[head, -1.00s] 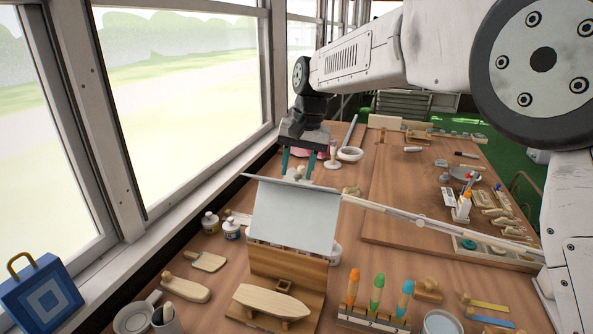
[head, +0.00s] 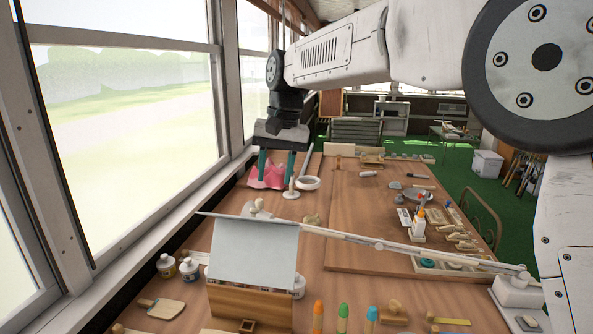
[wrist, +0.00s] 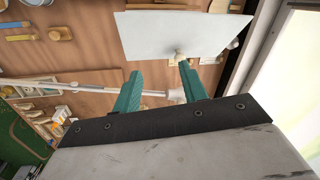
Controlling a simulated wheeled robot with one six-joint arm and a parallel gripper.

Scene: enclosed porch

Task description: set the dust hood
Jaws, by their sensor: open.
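The dust hood (head: 254,255) is a pale grey-white sheet with a round knob (head: 259,207) at its top edge. It stands slanted over a wooden box (head: 250,305) on the bench, and I cannot tell whether it touches the box. A thin jointed arm (head: 350,239) runs from the hood's side to a white base at the right. My gripper (head: 276,165) is open and empty, above and beyond the knob. In the wrist view, the hood (wrist: 180,35) and knob lie just past the tips of my gripper (wrist: 160,72).
The window wall borders the left.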

